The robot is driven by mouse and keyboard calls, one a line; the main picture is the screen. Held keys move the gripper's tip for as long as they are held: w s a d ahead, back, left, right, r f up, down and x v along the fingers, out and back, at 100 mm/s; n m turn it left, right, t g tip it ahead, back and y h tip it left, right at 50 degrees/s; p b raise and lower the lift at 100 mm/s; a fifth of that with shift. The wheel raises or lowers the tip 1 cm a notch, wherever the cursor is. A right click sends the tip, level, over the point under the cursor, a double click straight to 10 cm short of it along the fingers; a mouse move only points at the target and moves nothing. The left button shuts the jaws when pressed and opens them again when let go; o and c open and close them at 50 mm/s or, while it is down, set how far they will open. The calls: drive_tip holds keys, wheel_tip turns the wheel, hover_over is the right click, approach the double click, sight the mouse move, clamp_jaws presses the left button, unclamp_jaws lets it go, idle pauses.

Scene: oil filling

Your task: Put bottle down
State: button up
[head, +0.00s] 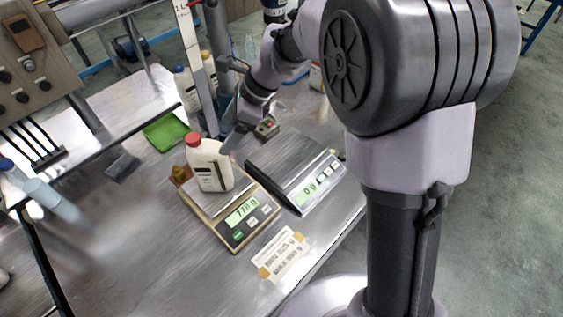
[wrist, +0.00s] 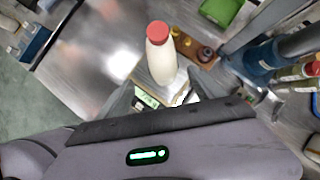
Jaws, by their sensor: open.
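A white bottle with a red cap (head: 209,165) stands upright on the pan of the left scale (head: 236,224), whose display is lit. The bottle also shows in the wrist view (wrist: 160,58), upright ahead of the fingers. My gripper (head: 236,136) is just behind and to the right of the bottle in the head view. In the wrist view my gripper (wrist: 150,100) has its fingers apart, one on each side of the bottle's lower part.
A second scale (head: 305,180) stands close on the right. A label card (head: 283,254) lies in front. The table's left front is clear.

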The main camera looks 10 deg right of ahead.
drive_tip(key=s+d+r+n+t+h, duration=0.1)
drive_tip(key=s+d+r+n, duration=0.35)
drive_tip(key=s, duration=0.35)
drive_tip(key=s+d+r+n+t+h, duration=0.1)
drive_tip(key=s+d+r+n+t, duration=0.1)
drive_tip(key=s+d+r+n, duration=0.35)
drive_tip(key=s+d+f+n+t+h, duration=0.15)
drive_tip(key=s+d+n, duration=0.3)
drive_tip(key=s, duration=0.65)
wheel_tip(320, 180, down, 6)
drive_tip(key=b, duration=0.7)
drive_tip(key=shift+a+f+h, duration=0.2)
drive_tip(key=shift+a+h, duration=0.1)
drive_tip(key=shift+h, duration=0.05)
